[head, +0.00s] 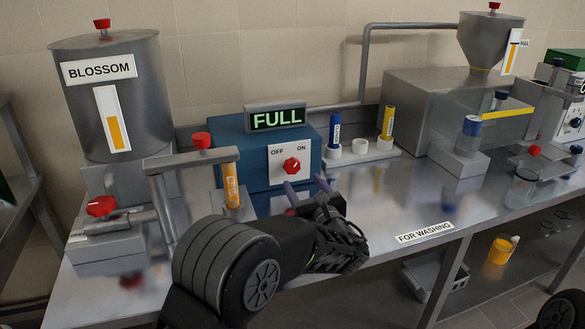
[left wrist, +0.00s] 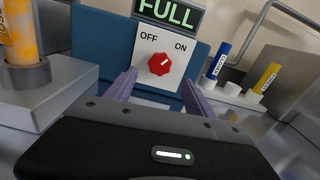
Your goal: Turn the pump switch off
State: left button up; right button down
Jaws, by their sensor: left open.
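The pump switch is a red knob (head: 291,166) on a white plate marked OFF at left and ON at right, on the front of a blue box (head: 232,155). In the left wrist view the knob (left wrist: 160,64) has its pale mark pointing to the upper right, toward ON. A sign above it (head: 275,117) reads FULL in green. My left gripper (head: 307,186) is open, its two purple fingers just in front of and below the knob. In the left wrist view the fingers (left wrist: 160,85) stand apart on either side below the knob, apparently not touching it. My right gripper is not seen.
A tank labelled BLOSSOM (head: 112,95) stands at left, with a red valve knob (head: 101,206) below. An orange-filled tube (head: 230,185) stands close left of my gripper. Bench by the FOR WASHING label (head: 424,233) is clear.

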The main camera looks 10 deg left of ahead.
aim_at(293, 169)
pick_arm(q)
jog(key=shift+p+x, duration=0.45)
jog(key=shift+x, duration=3.5)
jog(key=shift+c, duration=0.2)
grip_shut()
